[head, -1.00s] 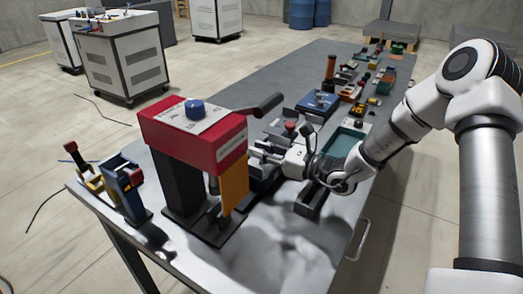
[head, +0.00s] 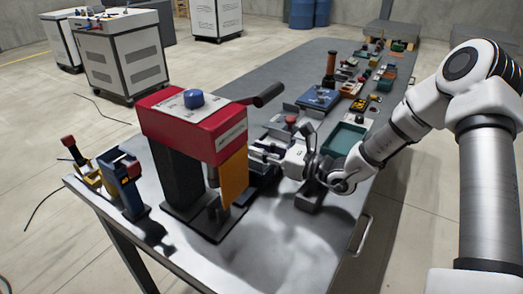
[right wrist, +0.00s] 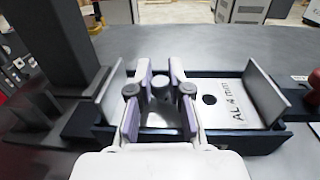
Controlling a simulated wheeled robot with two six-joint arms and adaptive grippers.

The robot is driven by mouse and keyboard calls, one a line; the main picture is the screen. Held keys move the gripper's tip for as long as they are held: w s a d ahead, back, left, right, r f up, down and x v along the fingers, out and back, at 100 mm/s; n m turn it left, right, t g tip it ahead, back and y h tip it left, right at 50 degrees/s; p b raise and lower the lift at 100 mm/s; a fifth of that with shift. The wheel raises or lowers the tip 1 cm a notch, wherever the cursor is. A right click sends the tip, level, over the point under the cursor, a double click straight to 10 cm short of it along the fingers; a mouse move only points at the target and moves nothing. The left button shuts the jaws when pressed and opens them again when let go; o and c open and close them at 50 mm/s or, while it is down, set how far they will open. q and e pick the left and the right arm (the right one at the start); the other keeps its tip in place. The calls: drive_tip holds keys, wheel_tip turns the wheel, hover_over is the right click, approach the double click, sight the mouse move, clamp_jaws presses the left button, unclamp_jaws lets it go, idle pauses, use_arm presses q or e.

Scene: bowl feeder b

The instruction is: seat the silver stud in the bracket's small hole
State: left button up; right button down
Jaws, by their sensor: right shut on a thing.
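The silver stud (right wrist: 160,81) stands roughly upright between the purple-lined fingers of my right gripper (right wrist: 161,92) in the right wrist view. The gripper is shut on it. The grey bracket (right wrist: 238,92), marked AL 4 mm, lies below with a raised flange at each end. A dark hole shows in its plate just right of the fingers. The fingers and stud cover the bracket's left part, so I cannot tell whether the stud is in a hole. In the head view my right gripper (head: 268,153) is beside the press, and the stud is too small to make out. My left gripper is out of view.
A dark blue holder (right wrist: 270,139) surrounds the bracket. The red-topped press (head: 195,125) stands close on the left, its handle reaching over. A green tray (head: 347,139) and several small parts lie to the right and behind. The front tabletop (head: 270,245) is clear.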

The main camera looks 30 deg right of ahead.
drive_tip(key=c, duration=1)
unclamp_jaws()
drive_tip(key=shift+f, duration=0.1)
wheel_tip(320, 180, up, 10)
